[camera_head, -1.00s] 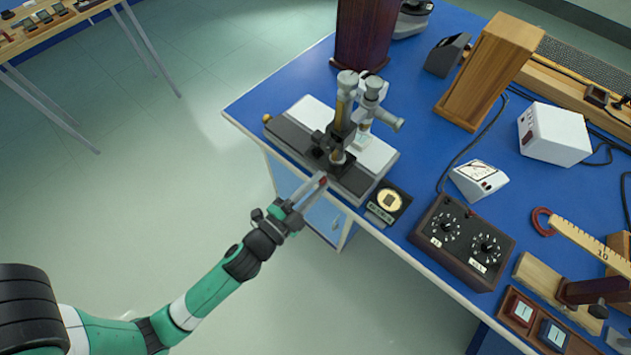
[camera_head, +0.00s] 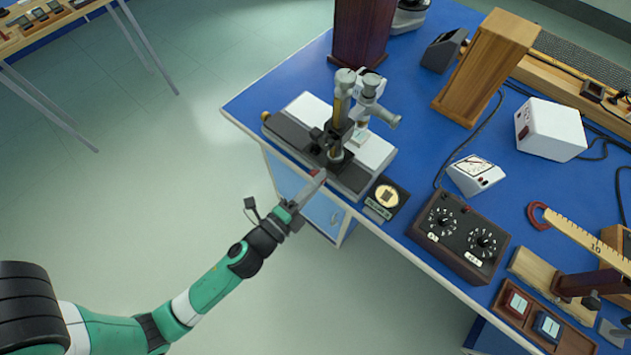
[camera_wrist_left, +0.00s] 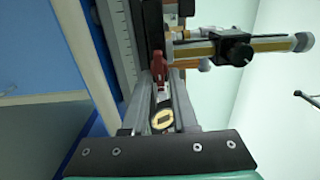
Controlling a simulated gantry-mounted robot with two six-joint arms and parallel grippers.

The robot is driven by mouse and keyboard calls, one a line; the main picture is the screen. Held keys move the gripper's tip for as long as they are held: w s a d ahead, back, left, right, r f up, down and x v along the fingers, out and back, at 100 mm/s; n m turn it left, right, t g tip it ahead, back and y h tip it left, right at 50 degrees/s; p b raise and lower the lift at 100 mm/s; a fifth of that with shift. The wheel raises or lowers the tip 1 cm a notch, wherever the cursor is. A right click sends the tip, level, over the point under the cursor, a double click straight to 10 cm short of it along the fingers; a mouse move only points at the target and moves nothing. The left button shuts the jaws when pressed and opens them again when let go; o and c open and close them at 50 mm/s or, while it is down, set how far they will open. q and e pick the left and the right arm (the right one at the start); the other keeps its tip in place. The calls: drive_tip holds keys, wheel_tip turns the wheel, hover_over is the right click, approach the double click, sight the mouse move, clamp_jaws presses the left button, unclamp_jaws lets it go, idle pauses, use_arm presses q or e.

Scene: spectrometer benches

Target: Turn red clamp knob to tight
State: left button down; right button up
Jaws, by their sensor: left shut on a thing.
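The red clamp knob (camera_head: 315,172) is a small red piece at the front side of the dark-based microscope instrument (camera_head: 290,140), near the bench's front edge. In the left wrist view the red knob (camera_wrist_left: 159,66) sits between the finger ends. My left gripper (camera_head: 319,176) reaches in from the lower left, and its fingers are shut on the knob. It also shows in the left wrist view (camera_wrist_left: 161,76). The fingers partly hide the knob, and no tight marking can be read. My right gripper is not in view.
A dark dial box (camera_head: 458,238), a white meter (camera_head: 475,176) and a white box (camera_head: 551,132) stand farther right. The floor left of the blue bench is clear.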

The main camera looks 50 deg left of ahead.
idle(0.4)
use_arm(q)
drive_tip(key=c, duration=0.7)
unclamp_jaws()
drive_tip(key=s+d+b, duration=0.2)
drive_tip(key=s+b, duration=0.4)
drive_tip(key=s, duration=0.5)
drive_tip(key=shift+s, duration=0.25)
